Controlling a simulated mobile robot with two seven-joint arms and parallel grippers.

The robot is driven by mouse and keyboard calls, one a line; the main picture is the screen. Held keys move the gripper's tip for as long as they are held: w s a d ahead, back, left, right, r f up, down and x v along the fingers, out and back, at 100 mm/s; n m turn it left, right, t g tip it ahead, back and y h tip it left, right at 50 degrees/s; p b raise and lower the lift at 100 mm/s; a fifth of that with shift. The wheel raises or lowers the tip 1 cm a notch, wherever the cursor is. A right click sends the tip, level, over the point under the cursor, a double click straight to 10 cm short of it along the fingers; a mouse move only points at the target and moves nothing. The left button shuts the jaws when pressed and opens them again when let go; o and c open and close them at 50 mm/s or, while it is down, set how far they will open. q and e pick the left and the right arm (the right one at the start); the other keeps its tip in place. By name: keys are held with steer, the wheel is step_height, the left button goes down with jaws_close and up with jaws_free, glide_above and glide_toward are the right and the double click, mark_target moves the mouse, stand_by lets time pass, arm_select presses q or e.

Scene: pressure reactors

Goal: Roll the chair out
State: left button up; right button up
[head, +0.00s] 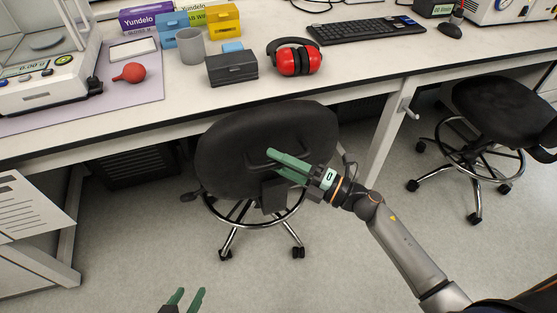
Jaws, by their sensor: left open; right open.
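A black chair (230,150) with a chrome foot ring and castors stands at the bench, its backrest toward me. My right gripper (270,161) has its green fingers at the back of the backrest, by a dark handle-like loop. The fingers look slightly apart, and I cannot tell whether they touch the loop. My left gripper (191,293) is low at the bottom edge, pointing up, open and empty, well short of the chair. The chair's seat is mostly hidden behind the backrest.
A second black chair (495,108) stands at the right. A white bench (330,84) with red ear defenders (299,62), a black box (232,69) and a keyboard (366,30) runs behind. A bench leg (391,128) stands right of the chair. Floor in front is clear.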

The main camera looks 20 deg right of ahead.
steer(key=shift+a, duration=0.1)
jaws_close()
stand_by(0.4)
stand_by(1.0)
